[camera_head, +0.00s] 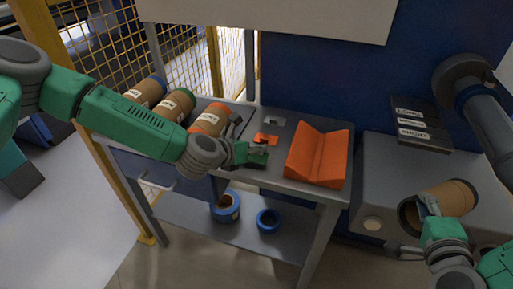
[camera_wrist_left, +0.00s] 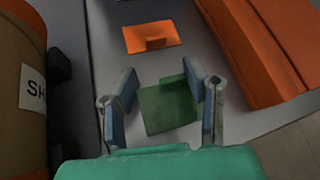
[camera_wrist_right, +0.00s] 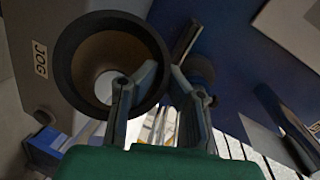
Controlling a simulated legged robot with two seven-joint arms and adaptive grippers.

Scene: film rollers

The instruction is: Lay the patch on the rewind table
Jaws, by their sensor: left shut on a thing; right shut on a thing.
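A green patch (camera_head: 254,155) with a raised tab is at my left gripper (camera_head: 250,150), over the grey table (camera_head: 280,125). In the left wrist view the green patch (camera_wrist_left: 165,108) shows between the fingers (camera_wrist_left: 160,85), which are shut on it. I cannot tell whether it touches the tabletop. My right gripper (camera_head: 432,208) is shut on the wall of a brown hollow roll (camera_head: 450,197) at the right. In the right wrist view one finger is inside the roll's bore (camera_wrist_right: 105,68).
An orange V-shaped cradle (camera_head: 318,155) stands right of the patches. Several brown rolls, including an orange-ended one (camera_head: 208,120), lie at the table's left. Blue rings (camera_head: 268,221) sit on the lower shelf. A grey machine (camera_head: 375,175) with a dark label panel (camera_head: 417,128) stands right.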

